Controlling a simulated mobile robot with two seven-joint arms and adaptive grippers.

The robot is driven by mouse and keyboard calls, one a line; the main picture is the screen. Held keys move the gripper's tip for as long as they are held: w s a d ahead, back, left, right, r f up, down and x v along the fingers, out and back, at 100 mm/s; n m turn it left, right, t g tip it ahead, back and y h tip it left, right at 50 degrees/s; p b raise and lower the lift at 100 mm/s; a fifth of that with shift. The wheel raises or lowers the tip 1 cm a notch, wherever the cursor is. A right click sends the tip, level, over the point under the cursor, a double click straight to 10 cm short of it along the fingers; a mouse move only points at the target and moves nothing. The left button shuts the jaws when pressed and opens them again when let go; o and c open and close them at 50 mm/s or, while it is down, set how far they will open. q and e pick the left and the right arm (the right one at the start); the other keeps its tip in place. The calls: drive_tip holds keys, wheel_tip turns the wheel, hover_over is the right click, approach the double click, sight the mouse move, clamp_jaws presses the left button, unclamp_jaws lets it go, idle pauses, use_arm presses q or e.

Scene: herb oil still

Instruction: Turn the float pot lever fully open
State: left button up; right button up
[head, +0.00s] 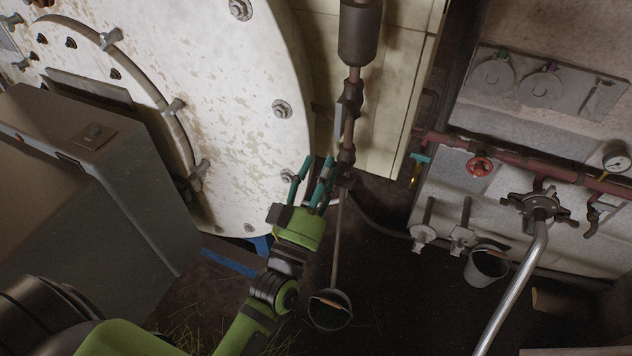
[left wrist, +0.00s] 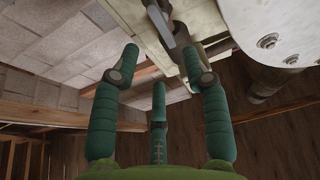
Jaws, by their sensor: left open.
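A brown cylindrical vessel, which looks like the float pot (head: 360,32), hangs at the top centre of the head view, with a narrow pipe (head: 349,130) running down from it through fittings. My left gripper (head: 318,165) is open, its teal fingers pointing up just left of the lowest fitting (head: 346,160). I cannot tell whether they touch it. The lever itself is not clear; dark parts by the fingertips may belong to it. In the left wrist view, a grey metal part (left wrist: 172,30) shows beyond and between the spread fingers (left wrist: 160,58). My right gripper is not in view.
A large pale round vessel wall (head: 250,100) stands left of the pipe. A bucket (head: 330,310) stands on the dark floor below. To the right are a red pipe with a red handwheel (head: 480,166), a teal-handled valve (head: 420,158) and another bucket (head: 487,266).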

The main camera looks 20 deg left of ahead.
use_arm(q)
drive_tip(key=v, duration=0.2)
drive_tip(key=shift+s+f, duration=0.1)
drive_tip(key=shift+s, duration=0.2)
idle(1.9)
